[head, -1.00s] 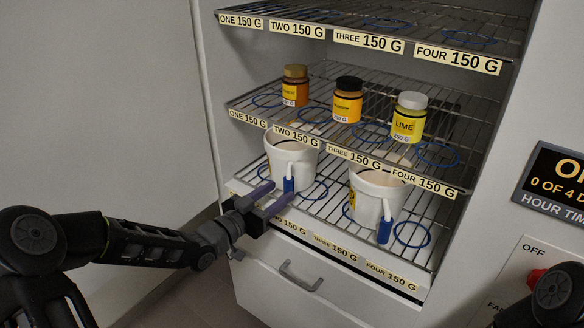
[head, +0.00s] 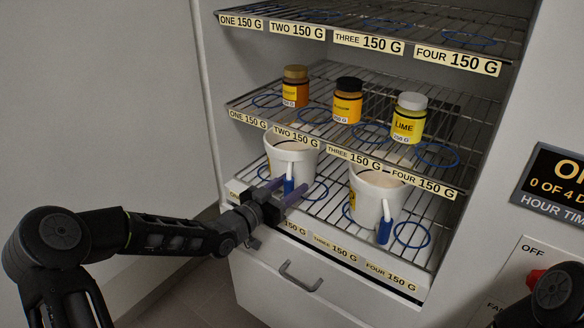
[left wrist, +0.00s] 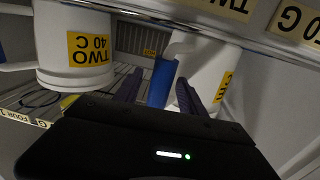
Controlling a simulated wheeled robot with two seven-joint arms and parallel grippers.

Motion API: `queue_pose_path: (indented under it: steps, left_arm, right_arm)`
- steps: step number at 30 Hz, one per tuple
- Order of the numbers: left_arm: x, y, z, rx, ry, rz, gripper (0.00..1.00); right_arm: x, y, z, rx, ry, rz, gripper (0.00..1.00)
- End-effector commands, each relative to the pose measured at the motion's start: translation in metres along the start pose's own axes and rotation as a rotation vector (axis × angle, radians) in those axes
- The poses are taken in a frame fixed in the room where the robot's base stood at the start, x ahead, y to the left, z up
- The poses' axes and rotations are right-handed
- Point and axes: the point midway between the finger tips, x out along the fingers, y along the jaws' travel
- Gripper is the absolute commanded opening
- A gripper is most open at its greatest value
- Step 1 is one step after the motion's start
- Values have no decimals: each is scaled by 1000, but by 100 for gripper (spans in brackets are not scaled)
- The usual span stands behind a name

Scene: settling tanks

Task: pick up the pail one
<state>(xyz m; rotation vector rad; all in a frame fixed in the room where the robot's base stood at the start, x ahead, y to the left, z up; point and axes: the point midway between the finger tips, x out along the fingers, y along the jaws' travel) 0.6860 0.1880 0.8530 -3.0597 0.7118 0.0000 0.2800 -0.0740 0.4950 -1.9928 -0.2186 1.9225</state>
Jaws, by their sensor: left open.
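A white pail (head: 290,155) stands at the left of the lower wire shelf, with a white handle ending in a blue grip (head: 289,186). In the left wrist view this pail (left wrist: 208,65) is at the right, its yellow label turned and not fully readable. A second white pail (head: 374,195) stands to its right; in the left wrist view that pail (left wrist: 72,45) reads "TWO 40 C". My left gripper (head: 293,186) is open at the shelf front, its purple fingers on either side of the first pail's blue grip (left wrist: 161,82). I cannot tell whether they touch it.
Three jars with yellow labels, one marked LIME (head: 408,118), stand on the middle shelf (head: 300,128) above the pails. A drawer with a handle (head: 300,277) is below. Blue rings mark shelf places; an empty one (head: 412,234) is at the right.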

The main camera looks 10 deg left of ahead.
Motion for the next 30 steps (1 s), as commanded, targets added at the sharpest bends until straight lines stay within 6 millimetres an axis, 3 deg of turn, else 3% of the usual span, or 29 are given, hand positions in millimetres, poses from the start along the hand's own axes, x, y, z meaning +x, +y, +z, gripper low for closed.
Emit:
queue_pose_path:
  steps: [10,27,30]
  left_arm:
    - [0,0,0,0,0,0,48]
    - [0,0,0,0,0,0,1]
    - [0,0,0,0,0,0,0]
  right_arm:
    - [0,0,0,0,0,0,36]
    - [0,0,0,0,0,0,36]
    - [0,0,0,0,0,0,36]
